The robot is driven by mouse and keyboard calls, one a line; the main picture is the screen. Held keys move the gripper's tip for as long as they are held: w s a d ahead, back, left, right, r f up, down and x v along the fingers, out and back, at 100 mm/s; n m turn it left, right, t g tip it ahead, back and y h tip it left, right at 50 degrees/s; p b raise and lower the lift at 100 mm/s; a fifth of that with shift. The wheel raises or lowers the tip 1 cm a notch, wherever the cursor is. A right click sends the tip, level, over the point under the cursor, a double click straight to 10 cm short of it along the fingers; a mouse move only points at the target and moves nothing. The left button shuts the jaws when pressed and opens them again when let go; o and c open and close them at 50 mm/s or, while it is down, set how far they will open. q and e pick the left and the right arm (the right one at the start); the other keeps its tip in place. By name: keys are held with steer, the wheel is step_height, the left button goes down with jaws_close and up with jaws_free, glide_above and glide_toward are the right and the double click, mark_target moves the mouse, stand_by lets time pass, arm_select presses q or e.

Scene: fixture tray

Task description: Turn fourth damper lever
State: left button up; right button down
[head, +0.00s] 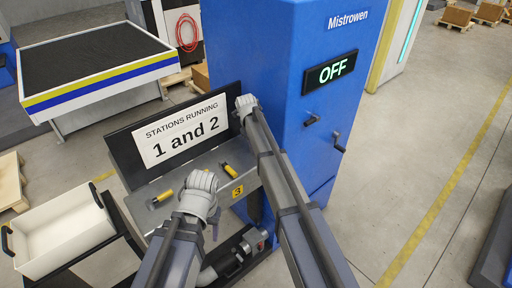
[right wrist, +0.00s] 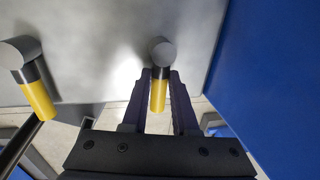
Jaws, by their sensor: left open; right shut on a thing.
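A grey panel (right wrist: 110,30) carries damper levers with grey hubs and yellow handles. In the right wrist view my right gripper (right wrist: 160,82) has its fingers on both sides of one yellow lever handle (right wrist: 158,95), which points down from its hub. A neighbouring lever (right wrist: 38,98) stands to the left, slightly slanted and untouched. In the head view two yellow handles show, one at left (head: 162,196) and one near the middle (head: 230,171). My left gripper (head: 203,180) is open and empty over the panel.
A sign (head: 186,128) reads "STATIONS RUNNING 1 and 2". A blue cabinet (head: 275,60) with a display (head: 330,72) reading OFF stands close to the right arm. A white bin (head: 62,232) sits at left.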

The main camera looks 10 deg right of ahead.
steer(key=shift+a, duration=0.1)
steer(key=c, duration=0.7)
jaws_free()
steer(key=r+p, duration=0.2)
steer(key=a+r+p, duration=0.1)
steer(key=r+p, duration=0.4)
steer(key=shift+s+a+r+p, duration=0.15)
steer(key=shift+s+r+p, duration=0.2)
steer(key=shift+s+f, duration=0.1)
